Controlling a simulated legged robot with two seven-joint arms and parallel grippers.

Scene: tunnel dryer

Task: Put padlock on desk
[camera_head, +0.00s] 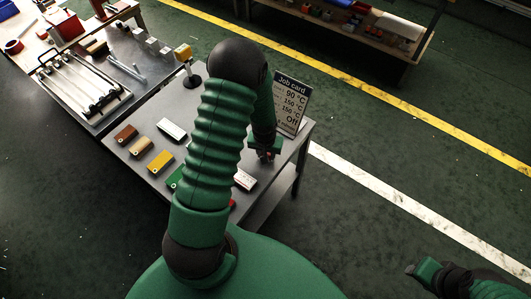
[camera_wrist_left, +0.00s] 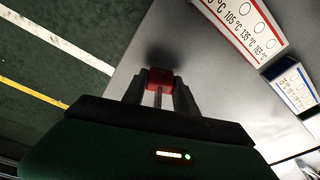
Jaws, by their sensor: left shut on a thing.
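A small red padlock (camera_wrist_left: 160,78) is held between the two fingertips of my left gripper (camera_wrist_left: 159,90) in the wrist view, with its thin metal shackle toward the palm. A dark shadow lies on the desk right beside it; I cannot tell whether it touches the surface. In the head view my left gripper (camera_head: 267,157) is over the right part of the grey desk (camera_head: 150,112), near the job card, partly hidden by my arm. The desk's bare top (camera_wrist_left: 205,70) also shows in the wrist view. My right gripper (camera_head: 411,269) is low at the right, away from the desk; its jaws are too small to read.
The job card (camera_head: 291,103) stands at the desk's right rear edge. Several coloured tags, including a yellow one (camera_head: 159,162), lie on the desk. A white card (camera_head: 244,180) lies near my left gripper. A temperature strip (camera_wrist_left: 245,28) shows in the wrist view.

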